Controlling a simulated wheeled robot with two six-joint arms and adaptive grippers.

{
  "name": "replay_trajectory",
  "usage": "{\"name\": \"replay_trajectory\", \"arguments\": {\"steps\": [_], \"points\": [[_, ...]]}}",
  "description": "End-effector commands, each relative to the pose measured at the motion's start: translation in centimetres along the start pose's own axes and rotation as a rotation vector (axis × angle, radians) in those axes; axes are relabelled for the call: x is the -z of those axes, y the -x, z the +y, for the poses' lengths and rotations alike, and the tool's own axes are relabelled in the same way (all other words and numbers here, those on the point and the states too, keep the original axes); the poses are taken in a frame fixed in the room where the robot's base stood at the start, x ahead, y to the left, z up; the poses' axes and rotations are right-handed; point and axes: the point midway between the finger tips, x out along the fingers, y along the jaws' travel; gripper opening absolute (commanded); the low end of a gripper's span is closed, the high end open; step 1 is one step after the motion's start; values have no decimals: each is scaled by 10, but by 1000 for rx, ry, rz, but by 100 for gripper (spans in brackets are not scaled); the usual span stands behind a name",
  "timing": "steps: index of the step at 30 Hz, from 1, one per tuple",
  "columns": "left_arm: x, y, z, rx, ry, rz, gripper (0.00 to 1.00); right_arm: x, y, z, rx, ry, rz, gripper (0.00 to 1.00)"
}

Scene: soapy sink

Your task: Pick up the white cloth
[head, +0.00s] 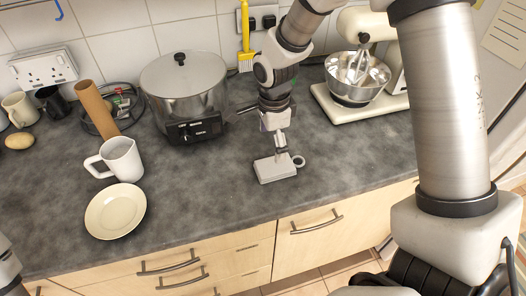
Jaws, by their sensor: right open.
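No thing in the head view is clearly a white cloth. A small pale, flat, boxy object (274,169) lies on the counter, with a grey ring at its right side. I cannot tell what it is made of. My right gripper (281,149) points down right over this object, its fingers small and partly merged with it in the picture. It is open, and I cannot tell whether it touches the object. My left gripper is out of view; only a bit of my left arm shows at the lower left corner.
On the dark counter (220,190) stand a white mug (122,158), a cream plate (115,211), a steel pot (185,85) and a mixer (325,104). A cardboard tube (96,110) leans behind the mug. A yellow brush (245,45) hangs on the wall. Counter right of the plate is clear.

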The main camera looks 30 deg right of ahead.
Motion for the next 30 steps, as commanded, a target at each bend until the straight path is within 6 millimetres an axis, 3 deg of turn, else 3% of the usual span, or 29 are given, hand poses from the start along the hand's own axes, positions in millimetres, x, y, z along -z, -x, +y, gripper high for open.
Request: {"name": "replay_trajectory", "arguments": {"steps": [12, 20, 25, 29, 30], "points": [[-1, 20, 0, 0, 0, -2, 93, -3, -64, 3, -6, 1, 1, 98], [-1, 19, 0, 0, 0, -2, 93, -3, -73, 2, -2, 1, 0, 98], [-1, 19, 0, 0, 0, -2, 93, -3, -72, 2, -3, 1, 0, 41], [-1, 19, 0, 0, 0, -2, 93, -3, -73, 2, -3, 1, 0, 39], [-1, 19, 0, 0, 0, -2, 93, -3, -73, 2, -2, 1, 0, 34]]}}
